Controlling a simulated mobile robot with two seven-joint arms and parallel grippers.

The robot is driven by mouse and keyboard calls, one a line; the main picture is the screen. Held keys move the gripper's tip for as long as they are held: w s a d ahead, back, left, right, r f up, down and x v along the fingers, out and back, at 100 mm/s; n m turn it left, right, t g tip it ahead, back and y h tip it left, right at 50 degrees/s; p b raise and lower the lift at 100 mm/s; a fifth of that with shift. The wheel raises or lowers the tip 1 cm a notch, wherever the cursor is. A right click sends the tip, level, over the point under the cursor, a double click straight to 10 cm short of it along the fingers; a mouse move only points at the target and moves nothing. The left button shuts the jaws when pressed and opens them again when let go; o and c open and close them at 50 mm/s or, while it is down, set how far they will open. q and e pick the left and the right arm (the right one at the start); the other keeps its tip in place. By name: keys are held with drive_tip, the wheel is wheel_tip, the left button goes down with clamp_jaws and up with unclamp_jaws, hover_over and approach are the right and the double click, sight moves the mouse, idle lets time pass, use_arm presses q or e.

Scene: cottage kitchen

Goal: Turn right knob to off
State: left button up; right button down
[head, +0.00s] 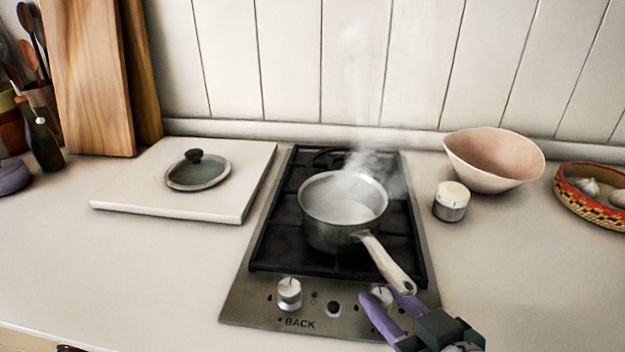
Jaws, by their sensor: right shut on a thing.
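The right knob (381,294) is a silver dial on the front panel of the hob (255,306). My right gripper (384,300) reaches in from the lower right, its two purple fingers shut on the right knob, one on each side. The fingers partly hide the knob, so I cannot read its setting. The left knob (289,292) is silver and stands free, left of a small black button (333,308). A steaming metal pot (330,228) stands on the hob, its handle (388,264) pointing toward the right knob. My left gripper is not in view.
The pot handle ends just above my right fingers. A glass lid (199,174) lies on a white board (140,192) at left. A small lidded jar (451,203), a pink bowl (493,160) and a woven basket (590,210) stand at right. The front right counter is clear.

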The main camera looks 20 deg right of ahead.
drive_tip(key=shift+w+a+r+m+h+p, duration=0.15)
drive_tip(key=shift+m+h+p, duration=0.25)
drive_tip(key=shift+m+h, duration=0.35)
drive_tip(key=shift+h, duration=0.25)
drive_tip(key=c, duration=0.5)
unclamp_jaws()
drive_tip(key=p+v, duration=0.2)
drive_tip(key=v, duration=0.8)
